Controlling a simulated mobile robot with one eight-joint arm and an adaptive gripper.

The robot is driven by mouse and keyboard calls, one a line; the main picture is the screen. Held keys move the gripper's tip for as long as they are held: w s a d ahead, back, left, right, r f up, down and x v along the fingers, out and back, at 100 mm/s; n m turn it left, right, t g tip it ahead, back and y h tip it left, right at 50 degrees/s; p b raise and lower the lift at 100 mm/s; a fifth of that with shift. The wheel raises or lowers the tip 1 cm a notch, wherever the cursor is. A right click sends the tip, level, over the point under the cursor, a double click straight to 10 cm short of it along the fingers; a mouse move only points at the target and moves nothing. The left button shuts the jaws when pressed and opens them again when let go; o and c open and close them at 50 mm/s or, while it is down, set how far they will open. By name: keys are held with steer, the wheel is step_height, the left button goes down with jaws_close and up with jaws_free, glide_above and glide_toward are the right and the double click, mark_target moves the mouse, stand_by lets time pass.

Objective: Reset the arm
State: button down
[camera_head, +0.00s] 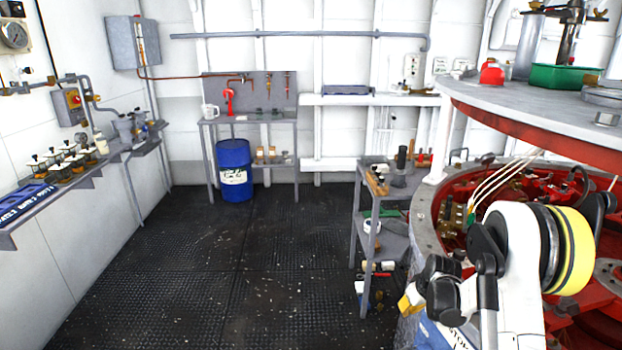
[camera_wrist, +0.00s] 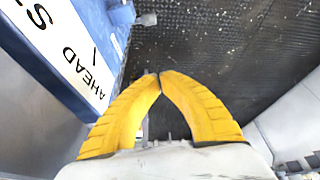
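My arm (camera_head: 520,260) is folded at the lower right of the head view, with a white link, a yellow-and-black joint and dark lower parts. My gripper (camera_wrist: 158,77) shows in the wrist view as two yellow ribbed fingers whose tips meet, with nothing seen between them. In the head view a small yellow part of my gripper (camera_head: 408,304) shows low down, left of the arm and near the foot of the grey shelf trolley. The rest of the gripper is hidden there.
A grey shelf trolley (camera_head: 384,241) and a large red round machine (camera_head: 590,290) stand close to the arm. A blue drum (camera_head: 234,165) sits under the back bench (camera_head: 250,119). The dark deck (camera_head: 230,270) is clear mid-picture. A wall shelf (camera_head: 75,172) runs along the left.

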steer(key=s+a+r, duration=0.3)
steer(key=s+r, duration=0.1)
steer(key=r, duration=0.4)
steer(key=s+a+r+m+t, duration=0.1)
steer(key=s+a+r, duration=0.25)
steer(key=r, duration=0.45)
steer(key=s+a+r, duration=0.2)
steer(key=s+r, duration=0.2)
steer(key=r, duration=0.4)
steer(key=s+a+r+m+t, duration=0.1)
steer(key=s+a+r, duration=0.1)
steer(key=s, duration=0.8)
steer(key=s+a+r+t+h, duration=0.1)
steer(key=s+a+r, duration=0.1)
steer(key=s, duration=0.8)
steer(key=shift+s+a+m, duration=0.25)
steer(key=shift+a+m, duration=0.15)
steer(key=shift+a, duration=0.5)
